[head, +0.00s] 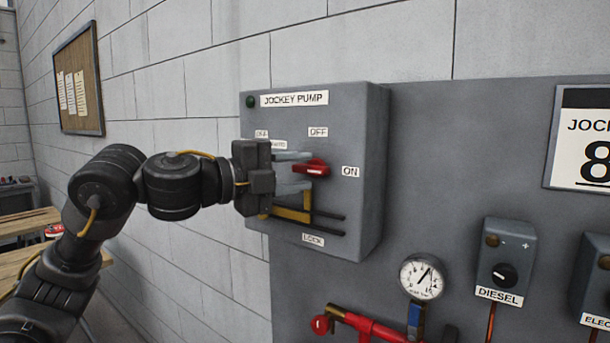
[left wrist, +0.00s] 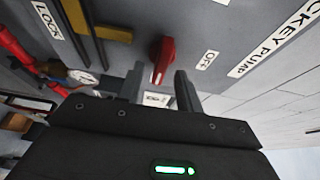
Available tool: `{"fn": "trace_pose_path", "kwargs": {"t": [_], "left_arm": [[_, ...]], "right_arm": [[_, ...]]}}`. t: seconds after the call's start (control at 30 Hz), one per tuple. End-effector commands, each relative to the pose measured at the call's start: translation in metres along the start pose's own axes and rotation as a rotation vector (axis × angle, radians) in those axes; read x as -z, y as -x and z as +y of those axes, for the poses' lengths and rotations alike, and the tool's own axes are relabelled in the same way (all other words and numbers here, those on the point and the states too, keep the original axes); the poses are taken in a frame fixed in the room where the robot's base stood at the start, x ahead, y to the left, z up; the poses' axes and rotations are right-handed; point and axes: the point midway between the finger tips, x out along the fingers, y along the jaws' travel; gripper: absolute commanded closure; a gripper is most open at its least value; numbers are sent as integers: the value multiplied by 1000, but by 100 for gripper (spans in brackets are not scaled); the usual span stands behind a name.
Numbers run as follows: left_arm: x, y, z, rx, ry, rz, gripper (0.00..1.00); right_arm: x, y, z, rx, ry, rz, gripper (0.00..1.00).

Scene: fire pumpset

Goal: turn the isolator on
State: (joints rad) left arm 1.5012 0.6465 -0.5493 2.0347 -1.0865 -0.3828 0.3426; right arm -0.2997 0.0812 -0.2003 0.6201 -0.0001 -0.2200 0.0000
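The isolator's red handle (head: 314,168) is on the front of the grey JOCKEY PUMP box (head: 365,190). An OFF label (head: 318,132) is above it and an ON label (head: 350,171) to its right. My left gripper (head: 293,171) is at the box front, just left of the handle, with its fingers apart and nothing held. In the left wrist view the red handle (left wrist: 162,58) lies just beyond the gap between the open fingertips (left wrist: 158,80). I cannot tell whether a finger touches it. My right gripper is not in view.
A yellow bracket (head: 293,212) and dark slots are below the handle, near my lower finger, above a LOCK label (head: 313,240). A gauge (head: 422,277), red pipe (head: 375,329) and DIESEL switch box (head: 507,262) are to the lower right. A wooden bench (head: 25,224) stands at left.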

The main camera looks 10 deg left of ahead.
Motion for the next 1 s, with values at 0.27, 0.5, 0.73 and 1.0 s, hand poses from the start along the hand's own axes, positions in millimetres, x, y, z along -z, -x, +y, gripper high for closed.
{"fn": "trace_pose_path", "kwargs": {"t": [0.27,0.5,0.73,1.0], "left_arm": [[-2,57,3,2,-4,-5,65],[-1,84,1,1,-2,-4,65],[-1,87,0,0,0,-2,65],[-1,87,0,0,0,-2,65]], "right_arm": [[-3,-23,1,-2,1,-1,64],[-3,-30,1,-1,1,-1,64],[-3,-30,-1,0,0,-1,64],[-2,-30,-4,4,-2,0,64]]}}
